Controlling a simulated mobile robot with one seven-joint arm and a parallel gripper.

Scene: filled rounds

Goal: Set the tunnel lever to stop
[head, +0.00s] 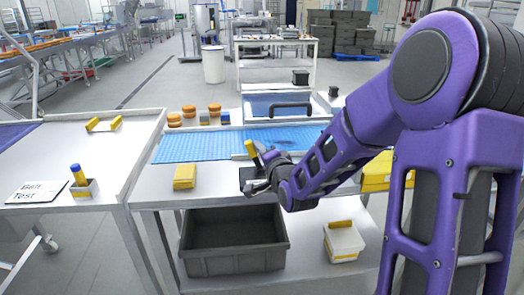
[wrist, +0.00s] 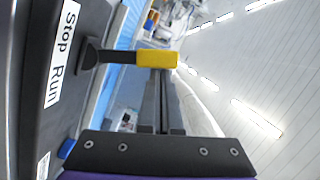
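The tunnel lever has a yellow handle (head: 253,152) on a dark box (head: 246,176) at the front of the middle table. In the wrist view, its yellow grip (wrist: 155,58) sits on a black stem that stands out from the box, beside a white label (wrist: 62,50) reading "Stop Run". The stem is level with the Run end of the label or near its middle. Contact is unclear.
A blue belt (head: 195,146) runs behind the box; a black-handled tunnel cover (head: 280,108) is beyond. A yellow block (head: 185,176) lies left. A grey crate (head: 232,243) and white tub (head: 344,242) sit below.

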